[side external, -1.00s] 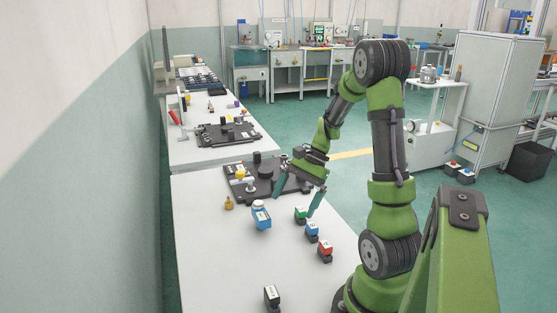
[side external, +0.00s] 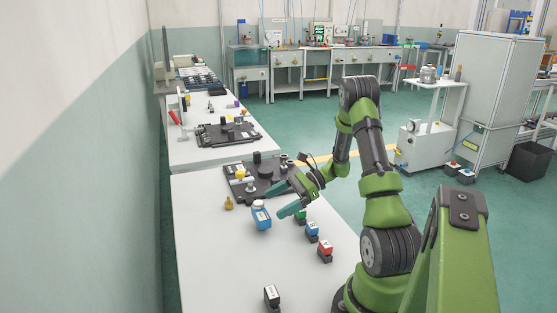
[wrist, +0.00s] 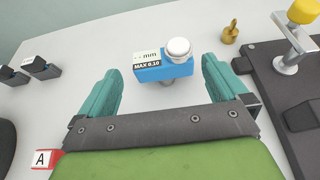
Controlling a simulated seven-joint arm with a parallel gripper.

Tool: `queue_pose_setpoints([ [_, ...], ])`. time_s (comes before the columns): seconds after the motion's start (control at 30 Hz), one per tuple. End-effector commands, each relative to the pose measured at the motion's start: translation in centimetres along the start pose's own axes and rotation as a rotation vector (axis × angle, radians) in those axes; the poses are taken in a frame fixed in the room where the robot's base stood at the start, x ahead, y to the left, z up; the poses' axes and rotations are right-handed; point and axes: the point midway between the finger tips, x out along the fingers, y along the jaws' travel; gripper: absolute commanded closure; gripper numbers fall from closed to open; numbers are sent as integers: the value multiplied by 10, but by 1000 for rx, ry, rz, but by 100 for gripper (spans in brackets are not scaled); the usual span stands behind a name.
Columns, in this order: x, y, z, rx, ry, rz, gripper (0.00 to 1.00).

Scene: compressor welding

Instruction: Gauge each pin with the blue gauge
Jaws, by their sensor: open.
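The blue gauge (side external: 261,217) stands upright on the white table, with a white round knob on top. In the wrist view the gauge (wrist: 155,72) has a display face and a "MAX 0.10" label. My gripper (side external: 279,203) is open and empty just right of the gauge, fingers pointing at it. In the wrist view the gauge shows between the two fingertips (wrist: 163,66), with a gap on each side. The black fixture plate (side external: 236,182) lies behind, carrying a yellow-topped clamp (side external: 240,173) and dark round parts. I cannot tell which parts are the pins.
A brass piece (side external: 229,203) stands left of the fixture. Blue (side external: 312,232) and red (side external: 325,252) blocks stand right of the gauge, with a green one (side external: 301,217) partly behind my gripper. A black block (side external: 271,297) is at the front. The table's left side is clear.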

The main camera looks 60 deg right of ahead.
Motion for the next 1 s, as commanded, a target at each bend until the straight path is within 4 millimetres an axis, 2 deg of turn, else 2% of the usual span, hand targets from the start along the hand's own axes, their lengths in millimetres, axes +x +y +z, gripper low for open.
queue_pose_setpoints([
  [0.1,20,0,0,-1,0,3,0],
  [0.33,35,0,-1,-1,1,2,0],
  [0.63,77,-2,-3,-1,0,3,0],
  [0.93,82,-2,-3,-1,1,0,0],
  [1.0,82,-2,-3,-1,1,0,9],
])
